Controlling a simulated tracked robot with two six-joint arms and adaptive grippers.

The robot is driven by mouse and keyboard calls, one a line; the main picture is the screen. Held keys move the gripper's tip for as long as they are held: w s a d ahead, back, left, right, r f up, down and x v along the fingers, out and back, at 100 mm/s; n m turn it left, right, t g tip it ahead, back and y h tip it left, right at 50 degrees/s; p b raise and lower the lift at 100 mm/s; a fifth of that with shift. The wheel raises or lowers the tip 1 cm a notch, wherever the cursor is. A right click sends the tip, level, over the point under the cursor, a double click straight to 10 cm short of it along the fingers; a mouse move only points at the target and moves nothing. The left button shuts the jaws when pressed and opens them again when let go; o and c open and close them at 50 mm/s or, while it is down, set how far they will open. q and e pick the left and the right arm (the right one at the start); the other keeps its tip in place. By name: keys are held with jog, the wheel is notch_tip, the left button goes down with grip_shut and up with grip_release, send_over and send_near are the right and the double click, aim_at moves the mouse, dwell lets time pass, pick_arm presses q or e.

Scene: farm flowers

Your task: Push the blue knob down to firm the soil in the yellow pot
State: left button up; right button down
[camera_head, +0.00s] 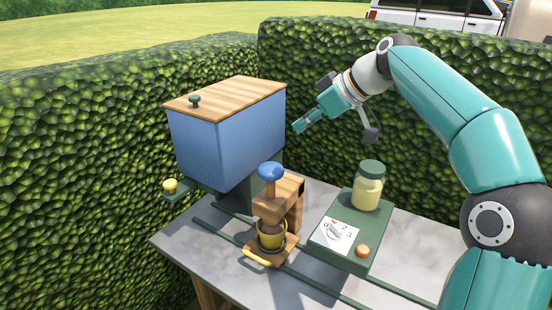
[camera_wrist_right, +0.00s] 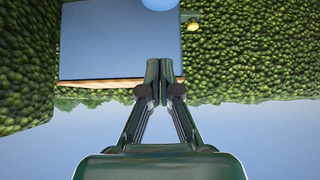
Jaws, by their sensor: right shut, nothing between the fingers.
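In the head view, the blue knob (camera_head: 271,171) tops a short wooden post on a small wooden press (camera_head: 287,200). The yellow pot (camera_head: 270,236) stands under the post on the press's base, with brown soil at its rim. My right gripper (camera_head: 300,127) is shut and empty. It hangs above and to the right of the knob, near the blue bin's right side, apart from the knob. The wrist view shows its closed fingers (camera_wrist_right: 160,66), with a round blue shape, likely the knob (camera_wrist_right: 160,3), at the top edge. My left gripper is not in view.
A blue bin (camera_head: 215,145) with a wooden lid (camera_head: 225,92) stands behind the press. A green box (camera_head: 345,247) with a dial, an orange button (camera_head: 362,250) and a jar (camera_head: 368,188) stands to the right. Green rails cross the grey table (camera_head: 200,258). Hedges (camera_head: 75,150) surround it.

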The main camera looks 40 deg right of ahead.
send_over(268, 164)
jog(key=s+d, duration=0.1)
jog(key=s, duration=0.2)
notch_tip(268, 164, down, 6)
jog(key=shift+w+f+p, duration=0.1)
jog(key=shift+f+p, duration=0.15)
jog(key=shift+p, duration=0.05)
jog(key=f, duration=0.3)
jog(key=shift+w+a+f, duration=0.1)
jog(key=shift+w+f, duration=0.2)
jog(key=shift+f, duration=0.55)
jog(key=shift+f, duration=0.1)
